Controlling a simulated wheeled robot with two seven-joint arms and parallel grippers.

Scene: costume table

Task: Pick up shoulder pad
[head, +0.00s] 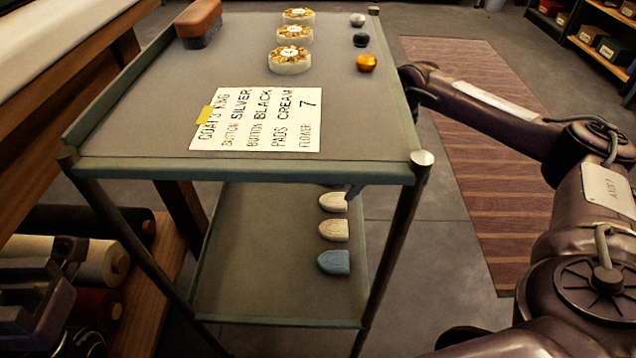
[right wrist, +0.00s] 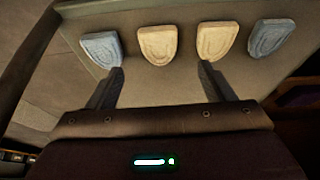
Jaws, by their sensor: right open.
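Shoulder pads lie in a row on the lower shelf. In the head view I see a cream pad (head: 333,202), a second cream pad (head: 334,230) and a blue pad (head: 334,262). The right wrist view shows a cream pad (right wrist: 160,44), another cream pad (right wrist: 215,40), and a blue pad at each end, left (right wrist: 101,48) and right (right wrist: 270,37). My right gripper (right wrist: 160,84) is open and empty, its fingers short of the left cream pad and spread to either side of it. A dark blocky part at the head view's lower left seems to be my left gripper; its fingers cannot be made out.
The cart's top (head: 140,135) overhangs the lower shelf (head: 260,260). On top are a note card (head: 262,120), a brush (head: 198,22), several gold-trimmed round pieces and several buttons. A corner post (head: 395,240) stands at the right. Fabric rolls (head: 95,262) lie at left.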

